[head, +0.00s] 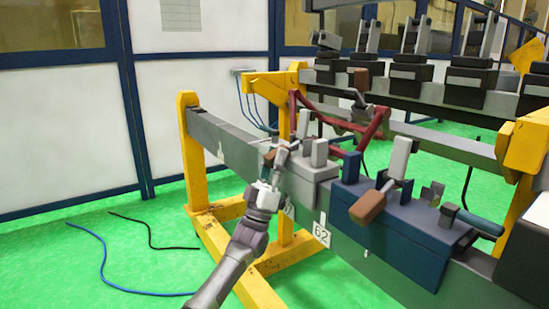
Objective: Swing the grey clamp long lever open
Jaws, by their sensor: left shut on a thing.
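The grey clamp (313,186) sits on the long grey beam, left of a blue clamp block. Its long lever (279,155) shows as a small brown piece at the clamp's left side, mostly hidden by my fingers. My left gripper (278,165) reaches up from the bottom and is shut on this lever. A short grey upright block (319,152) stands on top of the grey clamp. My right gripper is not in view.
The blue clamp (405,230) has a raised grey lever with a brown grip (367,207). A red linkage (375,131) stands behind. Yellow stands (193,150) hold the beam (225,138). Blue and black cables lie on the green floor at left.

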